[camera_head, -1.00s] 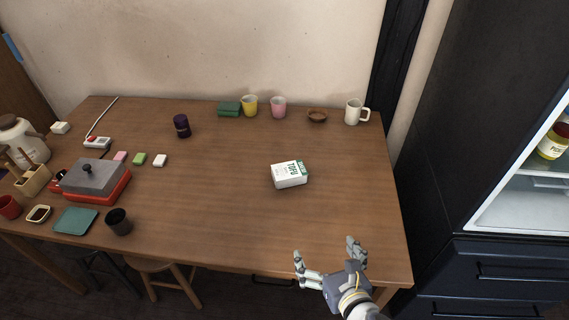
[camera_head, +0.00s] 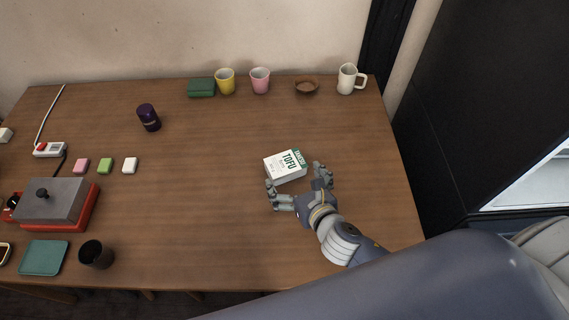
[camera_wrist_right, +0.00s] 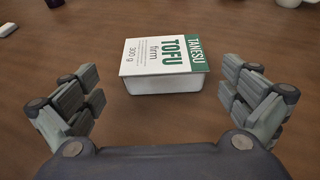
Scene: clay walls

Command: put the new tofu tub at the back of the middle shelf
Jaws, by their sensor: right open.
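The tofu tub (camera_head: 285,167) is a white box with a green and white label, lying on the wooden table. In the right wrist view the tofu tub (camera_wrist_right: 166,68) sits just ahead of and between my fingers. My right gripper (camera_head: 298,183) is open and empty at the near side of the tub, its fingers spread. The right wrist view shows the same gripper (camera_wrist_right: 160,105) with a finger on each side. My left gripper is not in view. The fridge (camera_head: 535,178) stands at the right edge with a lit interior; its middle shelf is not visible.
A yellow cup (camera_head: 226,82), pink cup (camera_head: 260,81), brown bowl (camera_head: 306,87) and white mug (camera_head: 348,80) line the table's back. The table (camera_head: 220,220) around the tub is clear.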

